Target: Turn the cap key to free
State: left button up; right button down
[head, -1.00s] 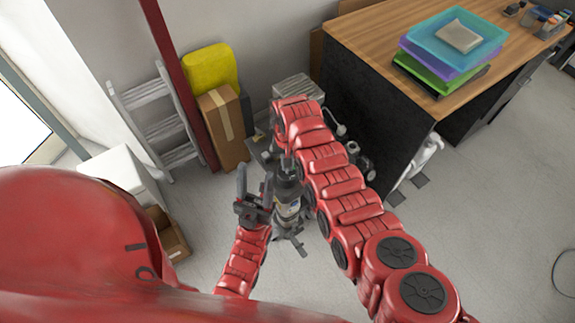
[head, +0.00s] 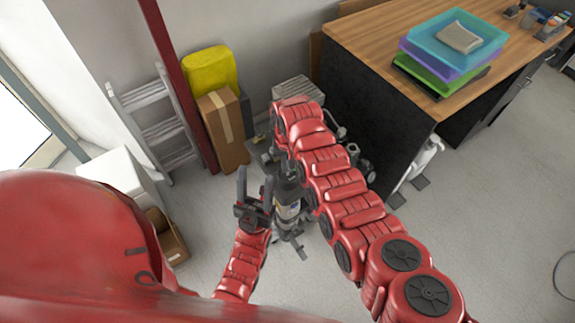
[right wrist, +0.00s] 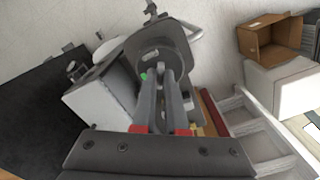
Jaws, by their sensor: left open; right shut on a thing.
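A dark compressor unit (head: 289,213) with a pale label stands on the floor, partly behind my right arm in the head view. In the right wrist view, my right gripper (right wrist: 163,75) is shut, its fingers reaching down to a dark grey rounded part (right wrist: 158,42) with a small green mark (right wrist: 151,76) beside the tips. The cap key is between those fingertips and mostly hidden, so its angle cannot be read. My left gripper (head: 255,186) is open and empty, fingers up, just left of the compressor in the head view.
A wooden-topped desk (head: 388,32) with stacked trays (head: 455,45) stands at the right. A cardboard box (head: 222,130), a yellow item (head: 209,69) and a ladder (head: 158,120) lean by the wall. An open box (head: 167,238) lies at the left.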

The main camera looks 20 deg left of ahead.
dwell(0.6)
jog(key=c, duration=0.9)
grip_release()
jog(key=shift+c, duration=0.2)
notch_tip(320, 180, up, 18)
jog(key=shift+f, duration=0.25)
